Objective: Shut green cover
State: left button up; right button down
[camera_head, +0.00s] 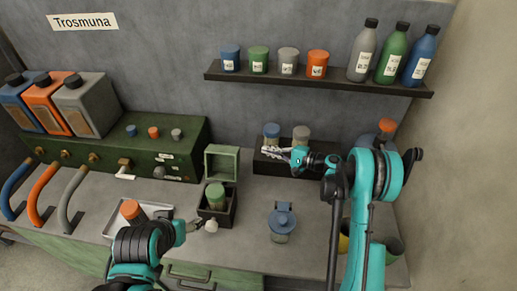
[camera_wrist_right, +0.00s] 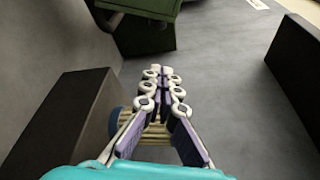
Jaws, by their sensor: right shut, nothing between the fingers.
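The green cover (camera_head: 222,162) is a square green lid with a paler panel, standing raised at the back of a small dark box (camera_head: 216,220). A jar with a green lid (camera_head: 216,190) stands in that box. My right gripper (camera_head: 272,152) is shut and empty, to the right of the cover and apart from it, pointing left over a dark bin. Its closed fingers also show in the right wrist view (camera_wrist_right: 163,75). My left gripper (camera_head: 205,226) is low in front of the small box; its jaws are too small to read.
The dark bin (camera_head: 266,167) holds jars with blue (camera_head: 271,130) and grey (camera_head: 301,133) lids, close to my right gripper. A wall shelf (camera_head: 320,82) with jars and bottles hangs above. A green console (camera_head: 90,135) is left.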

pick_arm(q)
jog(key=shift+f+b, duration=0.75)
jog(key=shift+f, duration=0.1)
pick_arm(e)
jog(key=a, duration=0.9)
jog(key=shift+w+r, duration=0.2)
jog(key=shift+w, duration=0.2)
